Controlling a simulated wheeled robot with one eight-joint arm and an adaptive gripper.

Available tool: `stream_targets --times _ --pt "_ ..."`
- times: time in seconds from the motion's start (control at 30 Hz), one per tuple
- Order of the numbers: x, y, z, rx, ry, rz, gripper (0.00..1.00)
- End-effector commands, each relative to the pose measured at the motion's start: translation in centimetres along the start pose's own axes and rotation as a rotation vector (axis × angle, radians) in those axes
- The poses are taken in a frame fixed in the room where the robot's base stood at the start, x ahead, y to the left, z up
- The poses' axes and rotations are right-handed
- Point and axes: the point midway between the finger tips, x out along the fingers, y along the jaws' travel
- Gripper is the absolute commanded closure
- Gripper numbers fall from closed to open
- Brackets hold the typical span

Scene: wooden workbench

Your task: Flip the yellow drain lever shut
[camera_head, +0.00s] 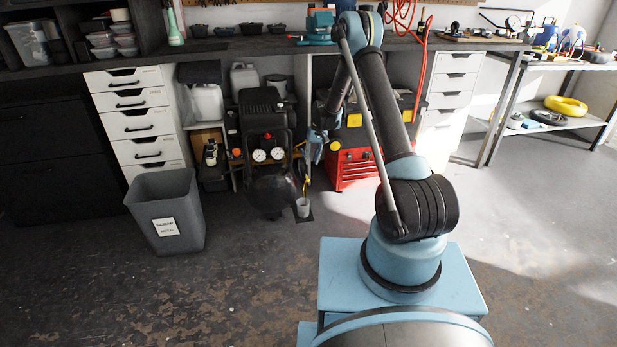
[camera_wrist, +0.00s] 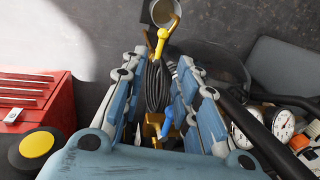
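The yellow drain lever (camera_wrist: 162,38) shows in the wrist view just past my fingertips, beside the rim of a grey cup (camera_wrist: 167,12). In the head view a small yellow part, likely the lever (camera_head: 306,181), shows above the cup (camera_head: 303,207) on the floor. My gripper (camera_wrist: 159,66) is open and empty, with its blue fingers on either side of the view's middle. A dark coil (camera_wrist: 157,88) shows between the fingers, and I cannot tell its depth. My gripper (camera_head: 313,152) is partly hidden in the head view, right of the air compressor (camera_head: 263,108).
The compressor's gauges (camera_wrist: 284,124) and a dark hose lie close right of my fingers in the wrist view. A red tool chest (camera_wrist: 40,103) is at the left, also in the head view (camera_head: 353,165). A grey bin (camera_head: 168,207) stands left. The front floor is clear.

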Motion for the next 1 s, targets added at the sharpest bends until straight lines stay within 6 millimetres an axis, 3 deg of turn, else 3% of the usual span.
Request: stream_targets --times 0.5,0.7,1.0 --pt "8.2 0.0 0.0 -0.001 0.0 0.0 0.72" --pt "9.7 0.0 0.0 -0.001 0.0 0.0 0.72" --pt "10.1 0.0 0.0 0.0 0.0 0.0 0.72"
